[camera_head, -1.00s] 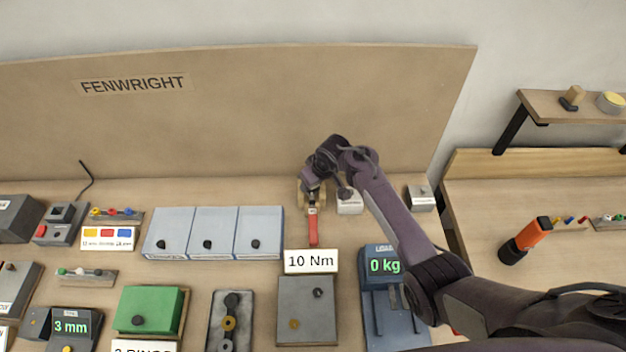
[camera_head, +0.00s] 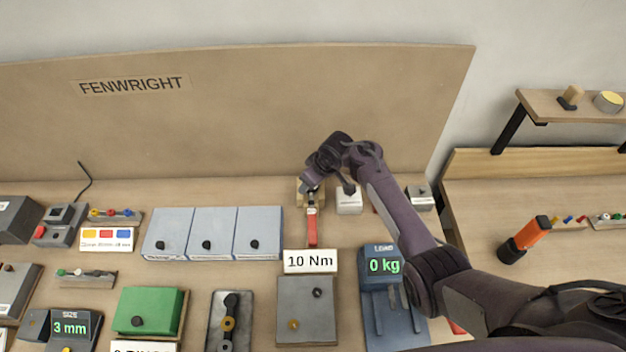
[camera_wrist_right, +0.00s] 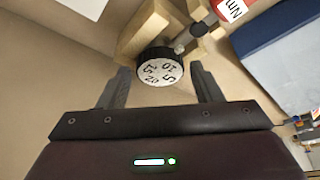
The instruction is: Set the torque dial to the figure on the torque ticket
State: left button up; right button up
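A white card reading 10 Nm (camera_head: 310,261) stands near the middle of the bench in the head view. Behind it is a red-handled wrench (camera_head: 312,228), its far end at a wooden stand (camera_head: 302,197). In the right wrist view the dial (camera_wrist_right: 160,70) has a white face with 5, 10, 15 and 20 and a dark rim, beside the wooden stand (camera_wrist_right: 145,30). I cannot tell which figure is set. My right gripper (camera_wrist_right: 160,76) is open, with one finger on each side of the dial; contact is not visible. My left gripper is not in view.
A blue scale (camera_head: 380,265) reading 0 kg stands right of the card. A small white box (camera_head: 349,202) is close right of the stand. Three pale blue boxes (camera_head: 208,232) lie left. The backboard (camera_head: 240,120) rises behind.

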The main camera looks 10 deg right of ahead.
jog(key=shift+o, duration=0.8)
jog(key=v, duration=0.7)
jog(key=shift+r, duration=0.4)
jog(key=shift+s+d, duration=0.1)
jog(key=shift+s, duration=0.05)
